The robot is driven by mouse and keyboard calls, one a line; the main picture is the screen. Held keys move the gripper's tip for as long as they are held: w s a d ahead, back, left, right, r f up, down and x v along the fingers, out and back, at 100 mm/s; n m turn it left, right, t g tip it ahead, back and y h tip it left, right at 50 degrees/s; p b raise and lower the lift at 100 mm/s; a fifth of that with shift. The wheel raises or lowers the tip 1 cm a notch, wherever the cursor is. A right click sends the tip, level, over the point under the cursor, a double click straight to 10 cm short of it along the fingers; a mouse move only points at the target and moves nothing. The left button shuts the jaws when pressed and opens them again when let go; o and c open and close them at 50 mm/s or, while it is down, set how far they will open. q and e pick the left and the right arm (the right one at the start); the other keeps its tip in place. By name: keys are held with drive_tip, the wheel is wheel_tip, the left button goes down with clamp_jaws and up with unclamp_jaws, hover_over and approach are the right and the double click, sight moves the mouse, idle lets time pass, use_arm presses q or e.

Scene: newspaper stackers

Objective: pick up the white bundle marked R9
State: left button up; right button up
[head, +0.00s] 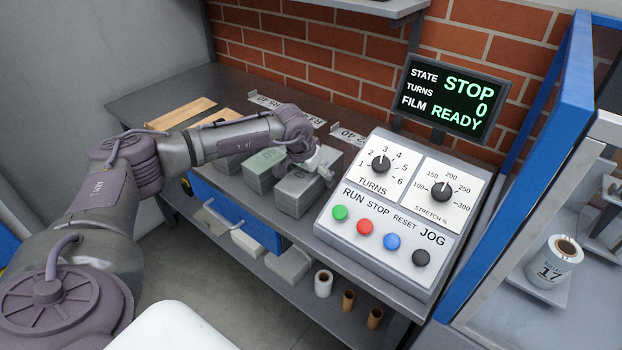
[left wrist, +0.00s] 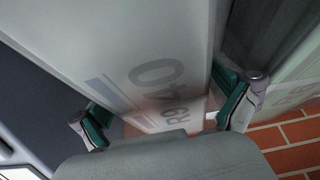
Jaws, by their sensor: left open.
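The white bundle marked R9 40 (left wrist: 165,45) fills the middle of the left wrist view, its printed top facing the camera. In the head view it appears to be the pale block (head: 296,197) closest to the control panel. My left gripper (left wrist: 168,112) is open, with one finger on each side of the bundle's width; I cannot tell whether they touch it. In the head view the left gripper (head: 318,165) is over the far part of that block and partly hides it. My right gripper is not in view.
A greenish bundle (head: 262,172) stands close to the left of the pale block. The control panel (head: 385,225) stands just to its right. The brick wall (head: 300,50) rises behind the bench. Rolls, including a white one (head: 323,283), stand on the lower shelf.

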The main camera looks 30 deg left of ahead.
use_arm(q)
drive_tip(key=c, duration=1.8)
drive_tip(key=shift+w+r, duration=0.15)
drive_tip(key=shift+c, duration=0.5)
